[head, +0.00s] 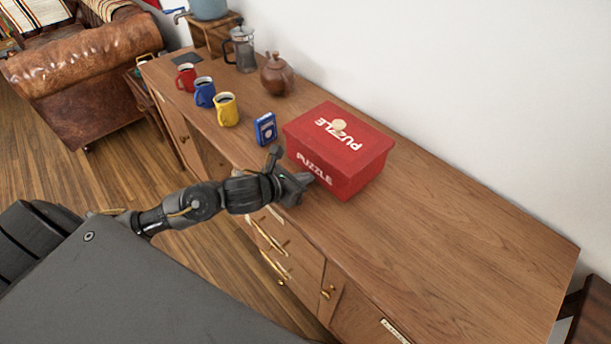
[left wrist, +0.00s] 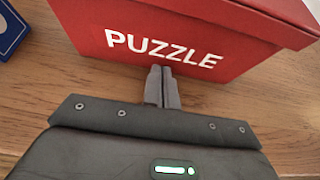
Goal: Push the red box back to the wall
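The red box (head: 355,143), marked PUZZLE on its lid and front, sits on the wooden sideboard (head: 450,235). A strip of bare top shows between the box and the white wall. My left gripper (head: 306,179) is at the front face of the box, low and near its left part. In the left wrist view the two fingers (left wrist: 163,72) are together and point at the front of the red box (left wrist: 200,42), just below the lettering. They look to be touching it or very close; I cannot tell which. Nothing is between the fingers. My right gripper is not in view.
A blue card pack (head: 265,129) stands just left of the box. Yellow (head: 227,109), blue (head: 204,92) and red (head: 186,77) mugs, a brown teapot (head: 277,75) and a French press (head: 242,49) stand farther left. The sideboard right of the box is clear.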

